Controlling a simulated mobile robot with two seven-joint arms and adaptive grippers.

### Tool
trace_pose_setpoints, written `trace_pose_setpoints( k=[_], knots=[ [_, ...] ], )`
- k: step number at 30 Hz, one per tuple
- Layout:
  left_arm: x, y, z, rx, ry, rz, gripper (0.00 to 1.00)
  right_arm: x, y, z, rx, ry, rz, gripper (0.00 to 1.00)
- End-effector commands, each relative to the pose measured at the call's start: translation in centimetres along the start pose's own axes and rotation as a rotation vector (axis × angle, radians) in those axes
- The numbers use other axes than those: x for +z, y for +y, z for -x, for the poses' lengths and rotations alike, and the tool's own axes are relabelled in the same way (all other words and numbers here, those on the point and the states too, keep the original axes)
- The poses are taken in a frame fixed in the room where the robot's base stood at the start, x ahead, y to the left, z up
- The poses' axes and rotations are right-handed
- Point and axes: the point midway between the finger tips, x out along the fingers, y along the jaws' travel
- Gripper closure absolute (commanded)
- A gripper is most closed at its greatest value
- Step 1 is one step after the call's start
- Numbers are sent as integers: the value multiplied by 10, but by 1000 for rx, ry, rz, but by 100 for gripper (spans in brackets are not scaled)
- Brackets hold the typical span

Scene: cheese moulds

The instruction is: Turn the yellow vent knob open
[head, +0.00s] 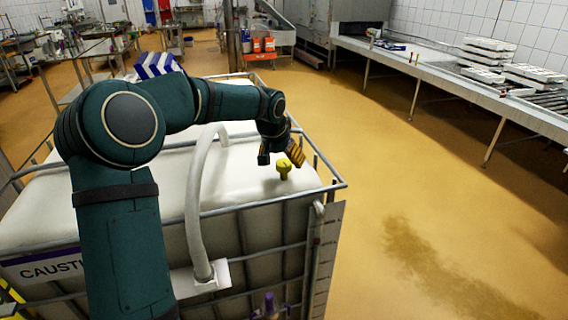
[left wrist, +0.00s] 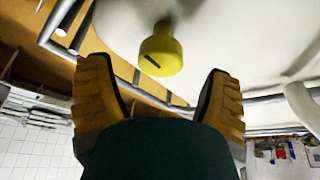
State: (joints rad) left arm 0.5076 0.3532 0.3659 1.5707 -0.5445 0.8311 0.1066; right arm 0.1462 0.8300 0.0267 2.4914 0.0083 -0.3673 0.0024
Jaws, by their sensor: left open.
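The yellow vent knob (head: 284,168) stands on top of the white caustic tank (head: 240,186), near its right end. In the left wrist view the knob (left wrist: 161,52) shows as a round yellow cap with a dark slot mark, beyond and between the fingertips. My left gripper (head: 280,154) is just above and beside the knob in the head view. In the left wrist view its two ridged orange-yellow fingers (left wrist: 158,100) are spread wide with nothing between them. The knob appears apart from both fingers. My right gripper is in neither view.
A metal cage rail (head: 322,190) runs around the tank top close to the knob. A white hose (head: 193,190) arches over the tank's front side. A long metal bench with white moulds (head: 488,48) stands at the right. The floor between is clear.

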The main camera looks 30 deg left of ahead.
Motion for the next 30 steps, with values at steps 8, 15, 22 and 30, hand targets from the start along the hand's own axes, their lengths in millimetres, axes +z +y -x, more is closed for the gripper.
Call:
trace_pose_setpoints(
  k=[8, 15, 22, 30],
  knots=[
    [0, 0, -25, 0, 0, 0, 20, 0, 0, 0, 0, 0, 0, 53],
    [0, 0, -27, 0, 1, -1, 20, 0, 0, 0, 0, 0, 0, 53],
    [0, 0, -27, 0, 1, -1, 73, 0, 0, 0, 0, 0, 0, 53],
    [0, 0, -27, 0, 1, 0, 90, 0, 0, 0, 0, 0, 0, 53]
  ],
)
